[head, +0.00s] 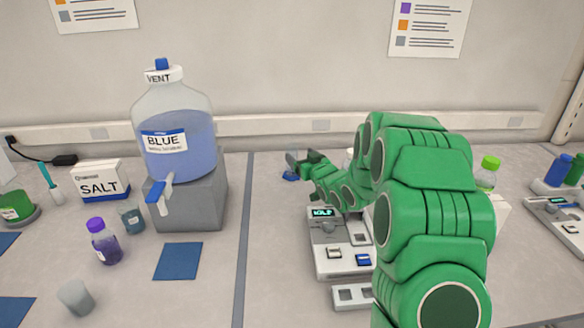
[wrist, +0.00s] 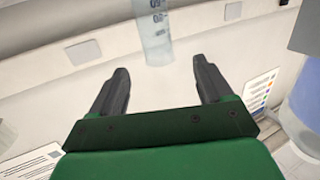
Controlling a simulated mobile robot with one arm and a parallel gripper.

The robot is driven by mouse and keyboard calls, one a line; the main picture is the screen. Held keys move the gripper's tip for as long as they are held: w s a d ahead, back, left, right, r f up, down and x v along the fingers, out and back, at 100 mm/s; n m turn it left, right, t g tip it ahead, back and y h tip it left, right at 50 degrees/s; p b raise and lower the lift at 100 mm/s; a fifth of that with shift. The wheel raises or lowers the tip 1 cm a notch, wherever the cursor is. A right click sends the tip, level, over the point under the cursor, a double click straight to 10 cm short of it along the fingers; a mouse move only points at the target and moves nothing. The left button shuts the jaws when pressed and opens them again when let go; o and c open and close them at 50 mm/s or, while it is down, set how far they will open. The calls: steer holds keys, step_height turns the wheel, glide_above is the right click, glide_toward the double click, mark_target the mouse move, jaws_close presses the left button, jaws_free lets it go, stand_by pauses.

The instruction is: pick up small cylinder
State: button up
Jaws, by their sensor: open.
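A clear graduated cylinder with printed marks and a bluish tint (wrist: 154,30) shows at the top of the wrist view, cut off by the frame edge. It lies beyond my gripper (wrist: 160,68), roughly in line with the gap between the two dark fingers. The fingers are spread apart with nothing between them. In the head view my gripper (head: 302,160) reaches over the back of the bench, left of my green arm. A small blue piece (head: 290,177) shows just under the fingers there; the rest is hidden or too small to tell.
A large blue bottle (head: 175,125) with a tap stands on a grey block (head: 190,205) to the left. A salt box (head: 100,182), purple bottle (head: 103,240) and grey cup (head: 75,297) stand further left. An instrument (head: 328,252) sits in front of my gripper.

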mark_target(295, 151)
steer(key=shift+f+x, duration=0.1)
steer(key=shift+x, duration=1.85)
steer(key=shift+f+x, duration=0.15)
steer(key=shift+x, duration=1.8)
steer(key=c, duration=1.3)
